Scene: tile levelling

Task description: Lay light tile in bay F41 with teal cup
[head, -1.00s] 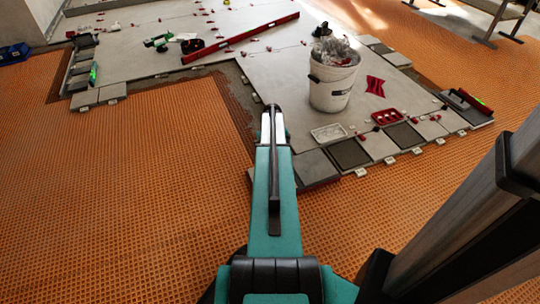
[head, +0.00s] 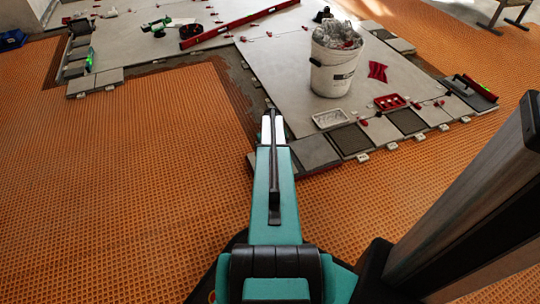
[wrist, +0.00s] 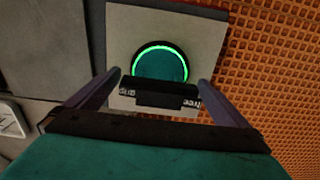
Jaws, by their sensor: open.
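In the wrist view, a light tile (wrist: 205,32) lies beneath my gripper (wrist: 160,78). A round teal cup (wrist: 160,62) with a glowing green ring sits over the tile. A dark bar with small white labels (wrist: 160,94) is on the cup's near side. My gripper's two fingers stand wide apart on either side of this bar and grip nothing. In the head view, my arm hides the cup and the fingers. I cannot make out a label for bay F41 in either view.
A white bucket (head: 334,68) stands on the laid grey floor, near a white tray (head: 330,118) and a red tray (head: 391,102). Light and dark tiles line the floor's edge. Orange matting (head: 140,170) is open to the left. A long red level (head: 240,22) lies farther back.

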